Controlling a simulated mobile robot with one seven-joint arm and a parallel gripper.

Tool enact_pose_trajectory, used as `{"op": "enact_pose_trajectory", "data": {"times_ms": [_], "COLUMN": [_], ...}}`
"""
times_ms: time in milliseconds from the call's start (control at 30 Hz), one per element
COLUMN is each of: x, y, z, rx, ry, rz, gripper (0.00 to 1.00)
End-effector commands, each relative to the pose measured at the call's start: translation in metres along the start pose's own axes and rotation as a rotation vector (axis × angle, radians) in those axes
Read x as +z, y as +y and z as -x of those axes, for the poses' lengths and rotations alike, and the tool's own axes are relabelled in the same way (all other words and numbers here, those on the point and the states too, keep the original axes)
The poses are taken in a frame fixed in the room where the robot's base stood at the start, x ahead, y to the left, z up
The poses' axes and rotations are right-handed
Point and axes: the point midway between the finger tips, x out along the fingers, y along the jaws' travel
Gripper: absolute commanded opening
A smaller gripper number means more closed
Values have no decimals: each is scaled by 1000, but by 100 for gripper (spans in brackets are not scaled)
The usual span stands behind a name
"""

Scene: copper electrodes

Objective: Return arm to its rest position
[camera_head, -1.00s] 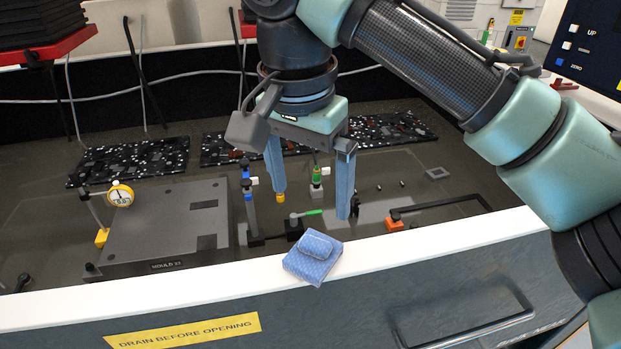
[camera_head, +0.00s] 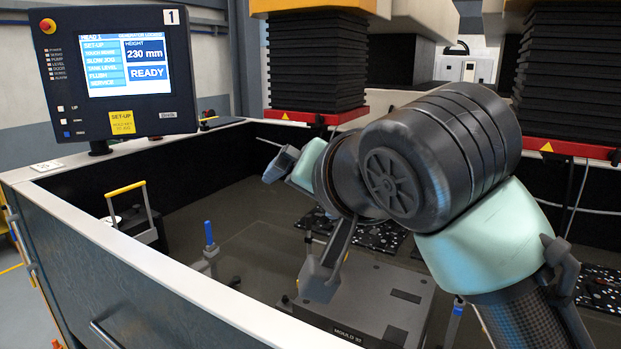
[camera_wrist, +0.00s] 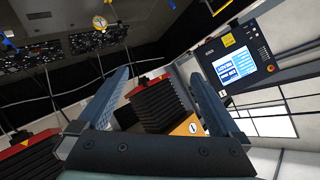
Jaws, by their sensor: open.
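My arm (camera_head: 440,150) is raised and folded over the tank in the head view, filling the right half of the picture. My gripper (camera_wrist: 158,72) shows in the wrist view with its two blue-grey fingers wide apart and nothing between them.
A control panel (camera_head: 118,72) stands at the tank's left corner. Black bellows with red base plates (camera_head: 318,115) hang over the tank. A dark block marked MOULD (camera_head: 375,300) lies below my arm. The white tank rim (camera_head: 150,265) runs along the front left.

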Motion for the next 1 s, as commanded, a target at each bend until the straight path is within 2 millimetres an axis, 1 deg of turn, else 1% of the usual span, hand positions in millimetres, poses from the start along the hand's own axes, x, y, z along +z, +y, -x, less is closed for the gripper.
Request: {"op": "enact_pose_trajectory", "data": {"times_ms": [33, 67, 100, 167, 200, 233, 267, 300, 400, 500, 600, 733, 1000], "x": [9, 6, 3, 0, -2, -4, -4, -3, 2, 10, 16, 19, 19], "y": [-32, -48, -67, -88, -96, -99, -101, -99, -86, -70, -58, -52, -52], "z": [-3, 1, 10, 27, 40, 51, 62, 77, 112, 140, 159, 170, 170], "rx": [-131, -193, -266, -349, -384, -400, -407, -402, -335, -233, -145, -89, -89], "ry": [91, 161, 259, 414, 522, 605, 685, 791, 1022, 1187, 1286, 1337, 1337], "rz": [74, 118, 172, 242, 282, 310, 337, 369, 446, 515, 568, 600, 600], "gripper": [100, 100, 100, 100, 100, 100, 100, 100, 100, 100, 100, 100, 100]}}
